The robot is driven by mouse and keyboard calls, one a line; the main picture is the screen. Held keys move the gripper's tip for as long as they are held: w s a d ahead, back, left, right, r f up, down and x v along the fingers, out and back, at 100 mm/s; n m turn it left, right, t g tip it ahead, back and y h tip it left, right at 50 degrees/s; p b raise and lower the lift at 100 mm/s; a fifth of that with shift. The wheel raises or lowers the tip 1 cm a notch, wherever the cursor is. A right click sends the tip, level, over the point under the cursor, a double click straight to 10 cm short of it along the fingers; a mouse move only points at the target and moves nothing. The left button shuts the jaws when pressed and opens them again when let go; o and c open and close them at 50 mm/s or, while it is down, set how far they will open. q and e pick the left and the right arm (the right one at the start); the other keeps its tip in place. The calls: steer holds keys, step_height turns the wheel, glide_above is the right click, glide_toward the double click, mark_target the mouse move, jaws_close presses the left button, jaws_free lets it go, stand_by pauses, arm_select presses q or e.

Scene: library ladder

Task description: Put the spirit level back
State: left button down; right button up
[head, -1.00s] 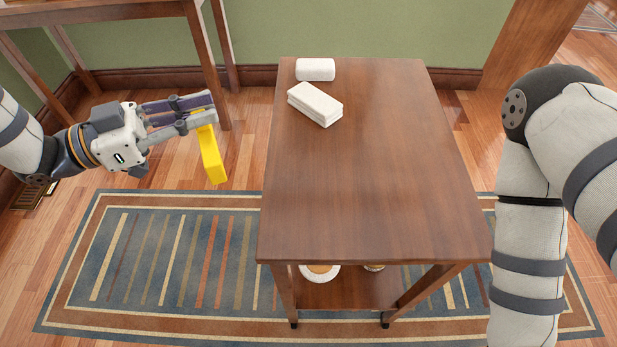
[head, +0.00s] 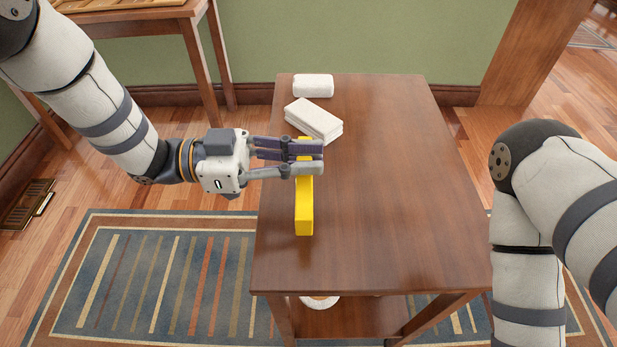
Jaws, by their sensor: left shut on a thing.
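The yellow spirit level (head: 304,212) is a long bar in the head view, over the left part of the brown wooden table (head: 390,220). My left gripper (head: 308,158) is shut on it near its far end, and the fingers hide part of it. The level points toward the front of the table. I cannot tell whether it touches the tabletop or hangs just above it. My right gripper is outside the view; only my right arm shows at the right edge.
Two white blocks, one at the back edge (head: 313,86) and a stacked-looking one (head: 314,120) close behind my left gripper, lie on the table. The table's middle and right are clear. A lower shelf (head: 345,318) holds a pale round thing (head: 320,301). Another wooden table (head: 130,18) stands at back left.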

mark_target(309, 181)
arm_select(q)
steer(key=f, duration=0.4)
steer(key=shift+s+d+f+b, duration=0.15)
steer(key=shift+s+d+b, duration=0.15)
steer(key=shift+d, duration=0.1)
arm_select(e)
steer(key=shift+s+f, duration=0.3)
arm_select(q)
steer(key=c, duration=1.6)
jaws_free()
steer(key=shift+c, duration=0.2)
steer(key=a+b, duration=0.1)
steer(key=a, duration=1.1)
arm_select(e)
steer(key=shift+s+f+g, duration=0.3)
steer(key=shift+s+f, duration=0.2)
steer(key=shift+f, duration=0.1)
